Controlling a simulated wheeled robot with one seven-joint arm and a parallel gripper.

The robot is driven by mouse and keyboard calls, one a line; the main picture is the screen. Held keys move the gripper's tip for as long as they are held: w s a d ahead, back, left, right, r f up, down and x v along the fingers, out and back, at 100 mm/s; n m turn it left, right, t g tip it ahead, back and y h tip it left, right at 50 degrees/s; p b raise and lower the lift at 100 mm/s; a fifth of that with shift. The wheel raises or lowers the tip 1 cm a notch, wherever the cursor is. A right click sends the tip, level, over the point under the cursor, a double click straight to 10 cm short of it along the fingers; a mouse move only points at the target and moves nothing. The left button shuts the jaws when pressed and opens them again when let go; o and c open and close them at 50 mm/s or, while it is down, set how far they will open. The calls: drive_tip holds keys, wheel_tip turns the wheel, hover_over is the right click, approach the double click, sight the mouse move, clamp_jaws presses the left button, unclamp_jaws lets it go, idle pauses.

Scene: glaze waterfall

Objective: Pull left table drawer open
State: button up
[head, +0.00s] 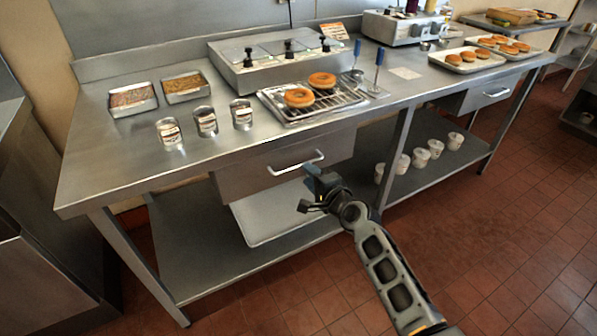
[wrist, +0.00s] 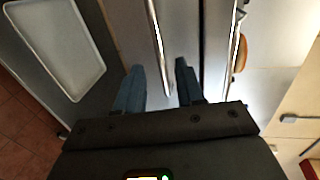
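The left table drawer (head: 240,178) has a grey metal front and sits under the table top, apparently shut. Its silver bar handle (head: 297,163) runs across the front; in the wrist view the handle (wrist: 156,40) shows between my two fingers. My gripper (head: 314,182) is just below and in front of the handle's right end. In the wrist view my gripper (wrist: 159,66) is open, one blue finger on each side of the handle. I cannot tell whether the fingertips reach past the bar.
The steel table (head: 115,170) carries cans, topping trays, and doughnuts on a wire rack (head: 330,105). A white tray (head: 262,222) lies on the shelf below the drawer. Several white tubs (head: 421,158) stand on the shelf to the right. The red tiled floor in front is clear.

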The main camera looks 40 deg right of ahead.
drive_tip(key=x, duration=0.4)
drive_tip(key=shift+w+d, duration=0.1)
drive_tip(key=shift+w, duration=0.1)
drive_tip(key=shift+f, duration=0.1)
clamp_jaws()
idle(0.5)
